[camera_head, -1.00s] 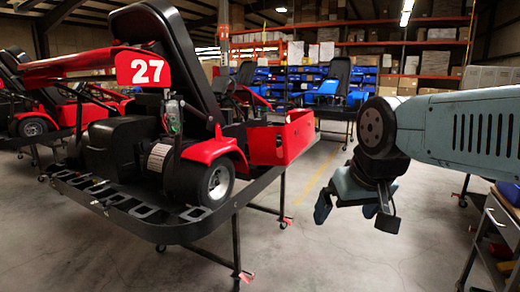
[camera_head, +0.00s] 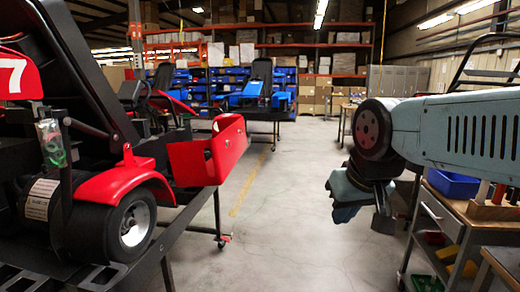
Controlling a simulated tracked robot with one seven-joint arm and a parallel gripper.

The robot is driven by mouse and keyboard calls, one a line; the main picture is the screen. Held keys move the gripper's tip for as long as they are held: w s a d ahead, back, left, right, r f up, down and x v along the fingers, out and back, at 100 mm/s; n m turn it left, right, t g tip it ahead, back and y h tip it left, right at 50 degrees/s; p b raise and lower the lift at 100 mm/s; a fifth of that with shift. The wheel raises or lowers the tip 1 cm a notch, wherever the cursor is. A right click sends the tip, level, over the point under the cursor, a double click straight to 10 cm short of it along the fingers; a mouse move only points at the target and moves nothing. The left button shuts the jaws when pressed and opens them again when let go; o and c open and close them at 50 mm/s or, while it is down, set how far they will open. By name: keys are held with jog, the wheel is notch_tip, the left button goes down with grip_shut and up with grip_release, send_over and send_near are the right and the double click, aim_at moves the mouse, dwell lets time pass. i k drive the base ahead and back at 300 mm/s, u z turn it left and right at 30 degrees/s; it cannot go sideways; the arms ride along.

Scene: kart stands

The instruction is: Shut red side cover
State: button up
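The red side cover (camera_head: 230,148) is on the right side of the red kart (camera_head: 120,190). It is swung outward from the kart's side, standing out past the rear wheel toward the aisle. The kart rests on a dark metal stand (camera_head: 178,226). My gripper (camera_head: 362,215) hangs on the right, pointing down, well apart from the cover with open floor between them. It holds nothing that I can see. Its fingers are partly hidden by their angle, so their opening is unclear.
A tool cart (camera_head: 447,215) with a blue bin (camera_head: 453,184) stands close on the right below my arm. A blue kart (camera_head: 262,92) on a stand and red shelving (camera_head: 330,45) are at the back. The concrete aisle (camera_head: 290,230) between is clear.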

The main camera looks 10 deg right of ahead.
aim_at(190, 168)
jog(key=z, duration=0.4)
jog(key=i, duration=1.8)
jog(key=u, duration=0.4)
